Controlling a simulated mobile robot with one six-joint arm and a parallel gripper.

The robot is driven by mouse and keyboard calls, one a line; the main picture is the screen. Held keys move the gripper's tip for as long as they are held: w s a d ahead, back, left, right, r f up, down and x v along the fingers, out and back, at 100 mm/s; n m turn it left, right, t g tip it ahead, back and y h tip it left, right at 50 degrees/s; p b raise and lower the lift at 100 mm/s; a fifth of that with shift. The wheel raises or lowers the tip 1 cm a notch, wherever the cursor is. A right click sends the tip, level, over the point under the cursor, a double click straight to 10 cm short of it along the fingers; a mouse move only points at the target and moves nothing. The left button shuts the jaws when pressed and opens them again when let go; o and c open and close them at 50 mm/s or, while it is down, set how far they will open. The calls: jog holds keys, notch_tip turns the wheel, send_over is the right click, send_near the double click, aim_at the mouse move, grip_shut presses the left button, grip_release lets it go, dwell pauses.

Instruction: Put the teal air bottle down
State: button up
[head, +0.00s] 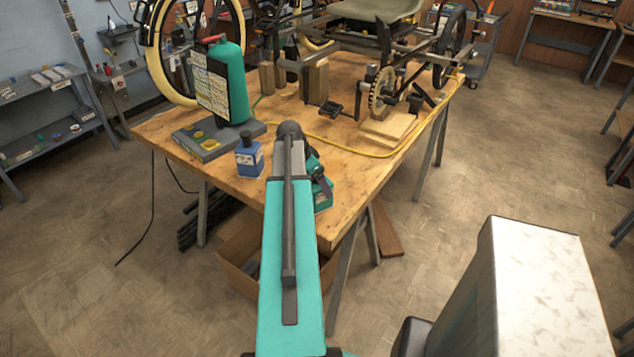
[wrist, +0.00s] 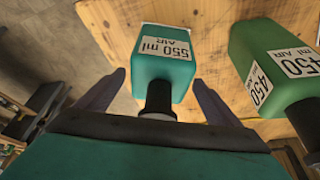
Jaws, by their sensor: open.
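The teal air bottle (wrist: 166,75), labelled 550 ml AIR, is in the wrist view over the wooden tabletop. Its black neck points toward my gripper (wrist: 157,79). The gripper is open, with one dark finger on each side of the bottle and gaps visible between the fingers and its body. The bottle's base is not clearly seen, so I cannot tell its exact contact with the table. In the head view my arm reaches over the table's near end and hides much of that spot.
A green 450 ml bottle (wrist: 275,68) is close on the right in the wrist view. On the workbench (head: 340,145) are a blue bottle (head: 249,158), a large teal tank (head: 228,80) on a grey base, wooden blocks (head: 390,128) and a yellow cable. The trike frame stands at the back.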

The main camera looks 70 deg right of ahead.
jog(key=shift+r, duration=0.15)
jog(key=b+v, duration=0.2)
jog(key=v, duration=1)
dwell(0.8)
jog(key=w+a+f+n+y, duration=0.1)
jog(key=w+a+f+n, duration=0.5)
jog(key=w+a+f, duration=0.9)
jog(key=w+a+f+n+y, duration=0.25)
jog(key=a+f+n, duration=0.45)
jog(key=a+f, duration=0.9)
jog(key=s+a+f+n+g, duration=0.1)
jog(key=s+a+f+n, duration=0.3)
jog(key=a, duration=0.5)
jog(key=s+a+f+n, duration=0.2)
jog(key=a+f, duration=0.3)
jog(key=a, duration=0.3)
jog(key=s+a+f+n+g, duration=0.1)
jog(key=s+a+f+n, duration=0.3)
jog(key=a, duration=0.5)
jog(key=s+a+f+n+g, duration=0.1)
jog(key=s+a+f+n, duration=0.1)
jog(key=s+a+f, duration=0.2)
jog(key=s+a, duration=0.2)
jog(key=s, duration=0.1)
jog(key=shift+a+f+n, duration=0.25)
jog(key=shift+f+n, duration=0.05)
jog(key=shift+f, duration=0.05)
